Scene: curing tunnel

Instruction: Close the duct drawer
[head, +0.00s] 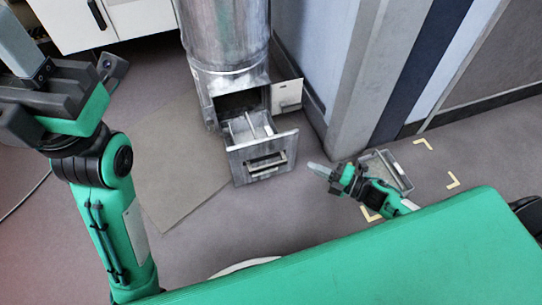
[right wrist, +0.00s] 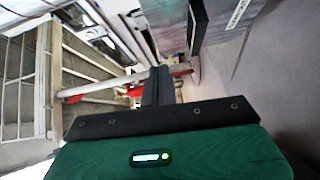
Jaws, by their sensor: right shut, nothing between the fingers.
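The duct (head: 225,35) is a grey metal cylinder on a boxy base. Its drawer (head: 262,160) is pulled out towards me, with a slotted handle (head: 266,164) on its front and dividers inside. The drawer also shows at the left of the right wrist view (right wrist: 22,85). My right gripper (head: 312,167) is shut and empty, low down just right of the drawer front, with a gap between them in the head view. Its closed fingers (right wrist: 157,86) show in the wrist view. My left gripper (head: 20,70) is at the upper left, far from the drawer; its fingertips are not clear.
A small hinged door (head: 287,95) stands open right of the drawer opening. A grey tray (head: 398,168) lies on the floor near yellow corner marks (head: 423,143), close to my right gripper. A wall column (head: 355,80) stands behind. A floor mat (head: 170,150) left of the drawer is clear.

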